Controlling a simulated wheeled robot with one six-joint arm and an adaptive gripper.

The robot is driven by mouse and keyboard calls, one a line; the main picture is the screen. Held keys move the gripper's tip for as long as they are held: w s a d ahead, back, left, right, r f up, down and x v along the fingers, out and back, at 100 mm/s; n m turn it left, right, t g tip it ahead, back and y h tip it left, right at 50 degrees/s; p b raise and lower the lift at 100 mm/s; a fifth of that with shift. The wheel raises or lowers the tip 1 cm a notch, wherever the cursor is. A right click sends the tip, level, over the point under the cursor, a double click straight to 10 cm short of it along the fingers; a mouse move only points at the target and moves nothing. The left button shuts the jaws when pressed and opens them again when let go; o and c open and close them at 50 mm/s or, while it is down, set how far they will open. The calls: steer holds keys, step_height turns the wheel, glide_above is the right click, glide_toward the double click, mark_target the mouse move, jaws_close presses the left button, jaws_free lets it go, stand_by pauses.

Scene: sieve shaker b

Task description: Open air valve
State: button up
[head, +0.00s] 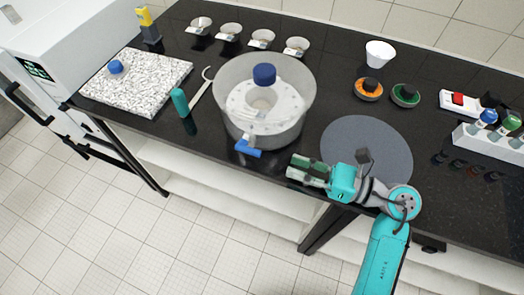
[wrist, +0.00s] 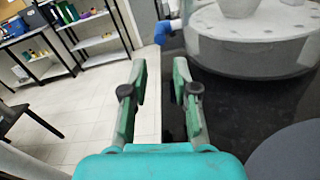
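A blue air valve handle (head: 247,149) sticks out at the front foot of a clear round sieve shaker (head: 232,125) on the black bench. In the wrist view the blue valve handle (wrist: 163,32) shows ahead of the fingers at the left side of the shaker base (wrist: 240,55). My gripper (head: 292,167) is to the right of the valve, apart from it, over the bench's front edge. In the wrist view my gripper (wrist: 158,75) has its two green fingers spread with nothing between them.
A grey round mat (head: 366,145) lies under my arm. A speckled slab (head: 140,85), a teal cylinder (head: 180,102) and a pale curved tool (head: 200,90) lie left of the shaker. Orange (head: 367,91) and green (head: 404,97) round items stand back right. The bench front is clear between gripper and valve.

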mark_target(256, 151)
steer(key=x, duration=1)
steer(key=shift+w+a, duration=0.15)
steer(key=shift+a, duration=0.2)
jaws_close()
